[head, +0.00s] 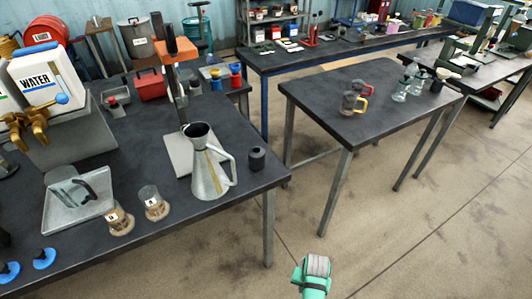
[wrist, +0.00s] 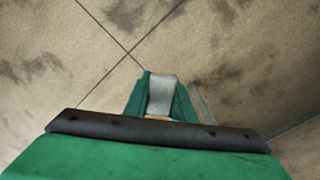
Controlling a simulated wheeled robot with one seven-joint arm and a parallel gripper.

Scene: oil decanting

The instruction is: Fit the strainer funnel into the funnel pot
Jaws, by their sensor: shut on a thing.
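My gripper (head: 314,284) is at the bottom of the head view, over bare floor in front of the benches. It also shows in the wrist view (wrist: 158,82), its green fingers closed around a grey piece (wrist: 160,97). I cannot tell what this piece is; most of it is hidden. A thin pale edge shows just right of the fingers. A silver conical jug (head: 208,176) with a dark open mouth and a side handle stands upright on the left bench, well away from my gripper. I cannot make out for sure which thing is the strainer funnel or the funnel pot.
The left bench (head: 150,238) also holds two small glass beakers (head: 155,206), a grey tray (head: 54,214), a black cylinder (head: 257,158) and a white WATER container (head: 42,82). A middle table (head: 350,122) bears mugs and flasks. The floor between is clear.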

